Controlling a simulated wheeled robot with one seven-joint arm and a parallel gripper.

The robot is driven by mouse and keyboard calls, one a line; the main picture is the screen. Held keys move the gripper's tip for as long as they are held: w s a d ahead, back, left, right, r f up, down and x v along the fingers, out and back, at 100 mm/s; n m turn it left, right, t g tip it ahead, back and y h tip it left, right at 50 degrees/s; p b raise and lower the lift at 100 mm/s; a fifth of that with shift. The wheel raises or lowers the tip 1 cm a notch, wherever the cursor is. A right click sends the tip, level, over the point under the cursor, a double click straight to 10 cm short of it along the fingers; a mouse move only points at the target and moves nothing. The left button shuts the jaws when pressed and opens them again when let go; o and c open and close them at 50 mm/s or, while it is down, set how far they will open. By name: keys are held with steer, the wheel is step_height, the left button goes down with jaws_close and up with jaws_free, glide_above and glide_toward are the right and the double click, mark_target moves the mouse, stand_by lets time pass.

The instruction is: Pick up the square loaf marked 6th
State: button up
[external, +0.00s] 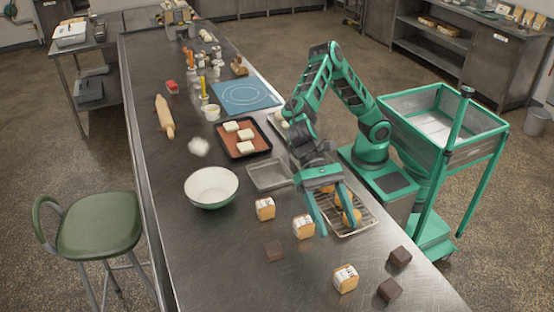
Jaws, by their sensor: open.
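Three golden square loaves with white printed labels stand on the steel counter: one near the bowl (265,209), one beside my gripper's left finger (303,227), and one nearer the front (345,279). The print is too small to read, so I cannot tell which is marked 6th. My gripper (338,230) points down with its fingers apart, over the left part of a wire rack (366,221). Round golden buns (351,217) on the rack show between and behind the fingers. No loaf is held. The left finger appears close to the middle loaf; contact is unclear.
A white bowl (211,187), an empty metal tray (269,175) and a dough tray (243,143) lie behind. The counter's front left is clear.

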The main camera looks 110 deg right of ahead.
steer(key=a+r+m+y, duration=0.1)
steer(key=a+y, duration=0.1)
steer(key=a, duration=0.1)
glide_toward(349, 290)
steer(key=shift+w+a+r+g+h, duration=0.15)
steer(key=shift+a+r+g+h, duration=0.15)
steer(key=shift+a+r, duration=0.6)
steer(key=shift+a+f, duration=0.15)
steer(key=shift+f, duration=0.45)
steer(key=shift+a+f, duration=0.15)
steer(key=shift+f, duration=0.45)
steer(key=shift+x, duration=2.25)
steer(key=shift+r, duration=0.1)
steer(key=c, duration=1.1)
